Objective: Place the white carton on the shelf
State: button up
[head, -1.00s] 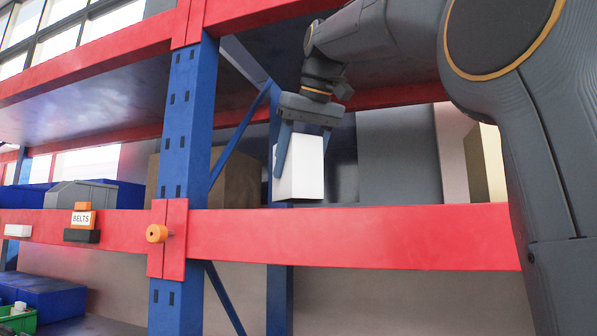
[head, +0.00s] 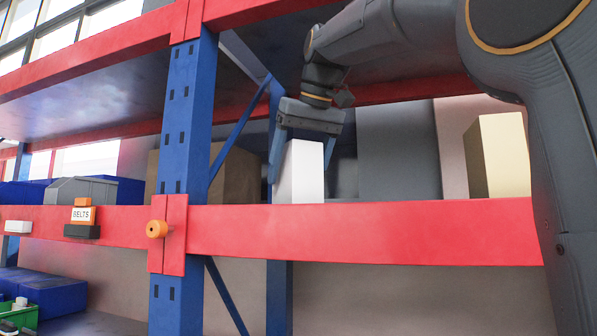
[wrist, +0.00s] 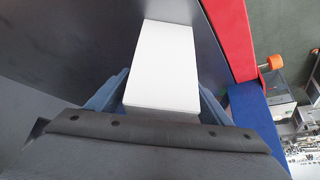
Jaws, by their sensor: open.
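The white carton (head: 305,172) stands upright behind the red shelf beam, and its lower end is hidden by that beam in the head view. It also shows in the wrist view (wrist: 162,65), over the dark shelf surface (wrist: 75,50). My gripper (head: 302,168) points down around the carton, with its blue fingers on either side. In the wrist view the fingers (wrist: 160,98) are spread, with a gap showing beside the carton. The gripper is open. Whether the carton's base touches the shelf is hidden.
The red beam (head: 380,232) runs along the shelf front. A blue upright (head: 186,130) with an orange knob (head: 156,229) stands left of the carton. A tan box (head: 497,155) stands to the right. A BELTS label (head: 83,215) is on the left beam.

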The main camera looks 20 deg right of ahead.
aim_at(306, 142)
jog(key=shift+r, duration=0.1)
jog(key=shift+s+r, duration=0.1)
jog(key=shift+r, duration=0.2)
jog(key=shift+v, duration=3.55)
